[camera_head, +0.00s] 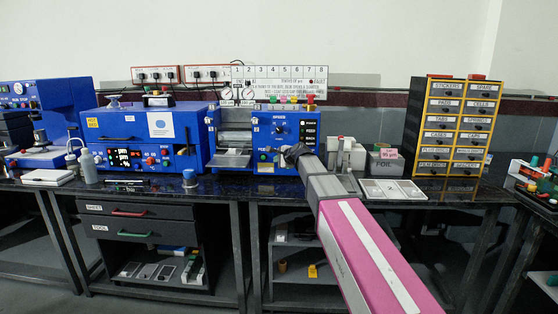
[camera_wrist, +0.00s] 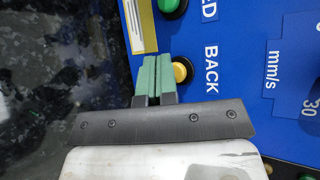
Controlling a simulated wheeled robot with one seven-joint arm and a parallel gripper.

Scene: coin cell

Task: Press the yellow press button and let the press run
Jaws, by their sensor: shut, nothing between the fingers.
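In the wrist view a round yellow button (camera_wrist: 182,70) sits on a blue panel (camera_wrist: 228,80), beside the word BACK. My gripper (camera_wrist: 158,58) is shut and empty, its green fingers close to the left of the yellow button and partly overlapping its edge. I cannot tell whether they touch it. In the head view my gripper (camera_head: 291,152) is at the lower front of a blue machine (camera_head: 285,127) with a dial and buttons. The arm hides part of that front. No label in these frames names this machine as the press.
A green button (camera_wrist: 172,5) is above the yellow one. Another blue machine (camera_head: 35,97) is at the far left and a blue box with a display (camera_head: 125,155) is left of centre. A drawer cabinet (camera_head: 455,125) and a FOIL box (camera_head: 384,164) stand to the right.

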